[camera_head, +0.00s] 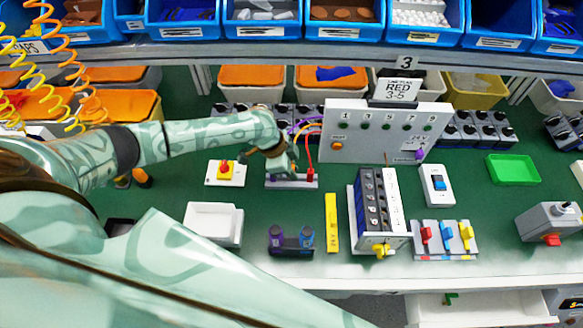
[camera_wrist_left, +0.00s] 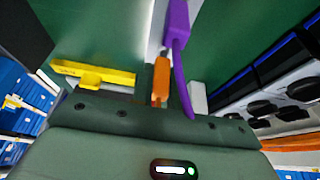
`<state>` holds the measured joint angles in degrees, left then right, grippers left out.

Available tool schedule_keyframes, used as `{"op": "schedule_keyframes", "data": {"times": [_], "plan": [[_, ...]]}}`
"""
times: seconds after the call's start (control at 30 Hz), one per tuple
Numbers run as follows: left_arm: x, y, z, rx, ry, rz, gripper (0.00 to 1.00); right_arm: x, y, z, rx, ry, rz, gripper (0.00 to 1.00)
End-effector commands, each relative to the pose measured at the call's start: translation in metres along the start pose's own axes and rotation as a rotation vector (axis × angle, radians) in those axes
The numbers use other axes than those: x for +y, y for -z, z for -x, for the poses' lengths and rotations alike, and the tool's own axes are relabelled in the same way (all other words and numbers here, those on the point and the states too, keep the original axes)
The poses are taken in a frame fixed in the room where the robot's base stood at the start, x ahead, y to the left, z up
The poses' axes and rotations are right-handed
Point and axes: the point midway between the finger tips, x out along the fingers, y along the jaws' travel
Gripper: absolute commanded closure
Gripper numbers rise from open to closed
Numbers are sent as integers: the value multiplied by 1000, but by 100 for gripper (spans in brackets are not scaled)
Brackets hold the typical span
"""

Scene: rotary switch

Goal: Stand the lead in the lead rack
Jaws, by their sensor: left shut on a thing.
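The lead rack (camera_head: 278,184) is a low pale bar on the green bench, left of the test panel (camera_head: 345,150). A red plug (camera_head: 310,174) with a red wire stands upright at its right end. My left gripper (camera_head: 288,166) is low at the rack and shut on a lead; its fingers hide most of the grip. Purple and orange wires arch up beside it. In the left wrist view, an orange plug (camera_wrist_left: 161,78) shows just ahead of the gripper, with a purple plug (camera_wrist_left: 177,38) farther off. I cannot tell which colour is held. My right gripper is not in view.
A yellow base with a red button (camera_head: 226,172) stands left of the rack. A white tray (camera_head: 213,224), a yellow strip (camera_head: 331,222) and a dark switch block (camera_head: 372,205) stand nearer the front. Green bench is bare just in front of the rack.

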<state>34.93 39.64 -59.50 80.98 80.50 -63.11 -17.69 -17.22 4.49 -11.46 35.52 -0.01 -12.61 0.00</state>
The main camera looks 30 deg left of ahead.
Motion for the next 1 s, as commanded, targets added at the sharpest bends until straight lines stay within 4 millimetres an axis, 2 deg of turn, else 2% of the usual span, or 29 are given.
{"op": "schedule_keyframes", "data": {"times": [0.73,0.77,0.8,0.83,1.0], "plan": [[0,-9,-22,0,0,1,100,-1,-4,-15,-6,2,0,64],[0,-8,-21,0,0,0,76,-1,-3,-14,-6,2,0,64],[0,-8,-20,0,0,0,65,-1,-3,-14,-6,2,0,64],[0,-8,-20,0,0,0,59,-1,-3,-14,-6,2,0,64],[0,-8,-20,0,0,0,59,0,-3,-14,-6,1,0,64]]}}
